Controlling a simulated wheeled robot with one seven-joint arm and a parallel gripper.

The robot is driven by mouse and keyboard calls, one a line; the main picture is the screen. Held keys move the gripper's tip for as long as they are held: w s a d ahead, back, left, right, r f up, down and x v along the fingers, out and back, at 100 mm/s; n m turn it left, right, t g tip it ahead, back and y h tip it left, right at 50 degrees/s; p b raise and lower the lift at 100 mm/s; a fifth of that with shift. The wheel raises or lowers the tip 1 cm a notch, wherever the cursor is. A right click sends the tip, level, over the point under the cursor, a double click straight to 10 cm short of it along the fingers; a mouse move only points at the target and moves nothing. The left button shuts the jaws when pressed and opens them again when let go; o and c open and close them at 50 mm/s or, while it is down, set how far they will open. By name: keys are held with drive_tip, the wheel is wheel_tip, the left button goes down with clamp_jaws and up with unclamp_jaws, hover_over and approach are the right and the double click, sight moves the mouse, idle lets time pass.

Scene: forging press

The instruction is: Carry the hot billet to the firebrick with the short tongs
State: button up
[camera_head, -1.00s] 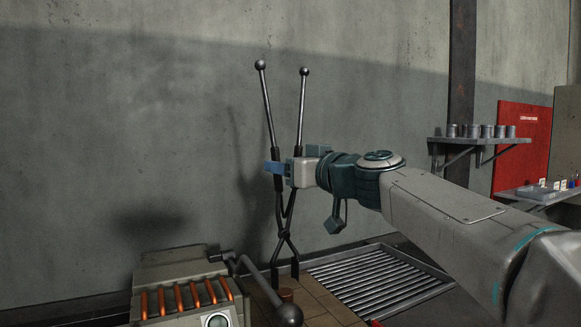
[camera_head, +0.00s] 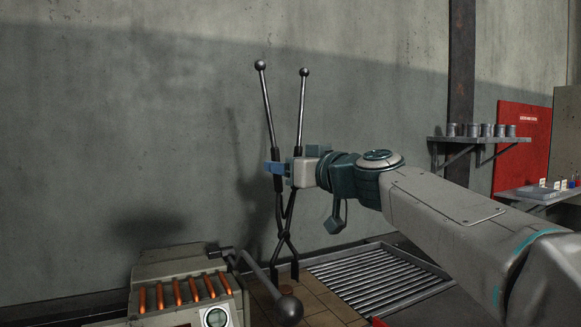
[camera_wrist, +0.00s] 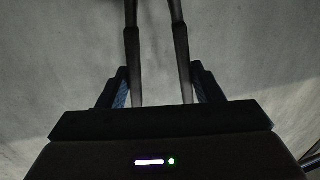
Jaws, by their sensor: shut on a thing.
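My gripper (camera_head: 278,168) is shut around the two dark handles of the tongs (camera_head: 268,105), which stand upright with ball ends at the top. In the wrist view, both tongs handles (camera_wrist: 182,50) pass between my finger pads. The tongs cross below my gripper, and their jaws point down at a tan tiled surface that looks like the firebrick (camera_head: 325,304). A small dull brown round piece, perhaps the billet (camera_head: 286,291), shows by the jaw tips, partly hidden by the lever ball. I cannot tell whether the jaws touch it.
A grey unit with several orange bars (camera_head: 178,292) stands at the lower left. A lever with a dark ball (camera_head: 289,308) sticks out in front of the jaws. A slatted metal tray (camera_head: 380,275) lies to the right.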

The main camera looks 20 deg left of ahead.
drive_tip(key=shift+f+b, duration=1.25)
drive_tip(key=shift+b, duration=0.1)
drive_tip(key=shift+f, duration=0.15)
drive_tip(key=shift+f+b, duration=0.4)
drive_tip(key=shift+b, duration=0.25)
drive_tip(key=shift+f+b, duration=0.55)
drive_tip(key=shift+b, duration=0.15)
drive_tip(key=shift+c, duration=0.4)
clamp_jaws()
wheel_tip(320, 180, up, 11)
drive_tip(key=p, duration=0.8)
drive_tip(key=shift+p, duration=0.3)
drive_tip(key=shift+r, duration=0.1)
